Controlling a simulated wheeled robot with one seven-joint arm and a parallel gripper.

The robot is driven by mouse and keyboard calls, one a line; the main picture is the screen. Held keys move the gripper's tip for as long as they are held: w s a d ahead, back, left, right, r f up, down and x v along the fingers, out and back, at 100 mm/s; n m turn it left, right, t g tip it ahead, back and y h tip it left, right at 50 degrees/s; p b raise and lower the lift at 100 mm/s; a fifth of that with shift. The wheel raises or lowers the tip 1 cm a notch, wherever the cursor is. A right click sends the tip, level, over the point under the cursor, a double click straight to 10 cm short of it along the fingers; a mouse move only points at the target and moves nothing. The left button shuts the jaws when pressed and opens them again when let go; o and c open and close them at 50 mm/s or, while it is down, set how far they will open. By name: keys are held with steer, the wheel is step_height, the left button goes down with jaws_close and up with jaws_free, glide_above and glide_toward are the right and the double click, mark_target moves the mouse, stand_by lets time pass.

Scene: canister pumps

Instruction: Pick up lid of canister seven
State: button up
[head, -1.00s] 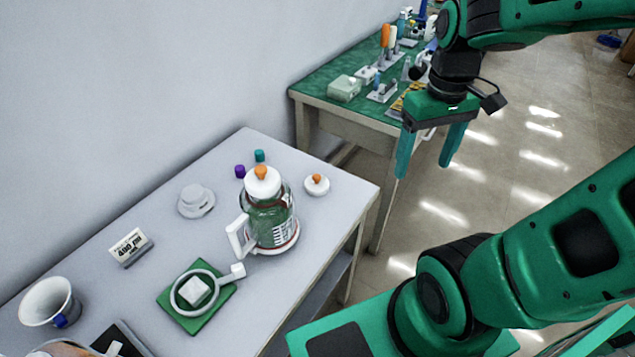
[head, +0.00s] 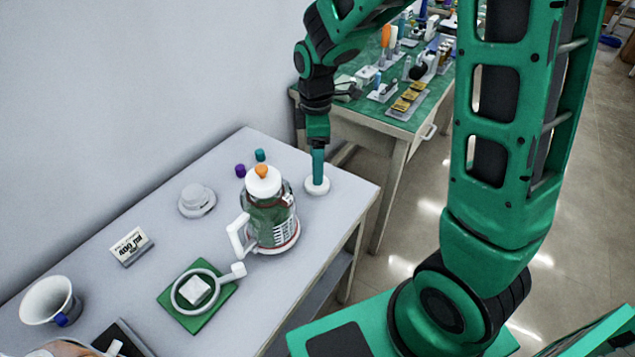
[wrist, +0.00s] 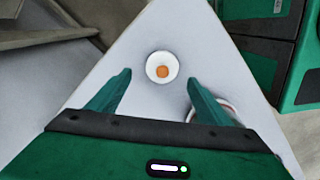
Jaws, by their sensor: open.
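A small round white lid with an orange knob lies on the grey table, right of the glass canister; its white rim (head: 317,187) shows under my gripper (head: 318,180), which hides the knob in the head view. In the wrist view the whole lid (wrist: 162,68) shows, just beyond and between the fingertips of my gripper (wrist: 158,75), which are open with nothing between them. The canister (head: 268,215) stands upright with a white top, an orange knob and a white handle. No number seven is readable on the lid or canister.
The grey table (head: 150,190) also holds a white disc-shaped part (head: 196,201), purple (head: 240,171) and teal (head: 260,155) caps, a "400 ml" sign (head: 131,246) and a green mat (head: 178,312) with a white ring. A green-topped bench (head: 345,106) stands behind. The table's right edge is close to the lid.

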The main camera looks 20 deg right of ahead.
mark_target(312, 190)
steer(key=shift+s+a+f, duration=0.1)
steer(key=shift+f, duration=2.95)
steer(key=c, duration=1.1)
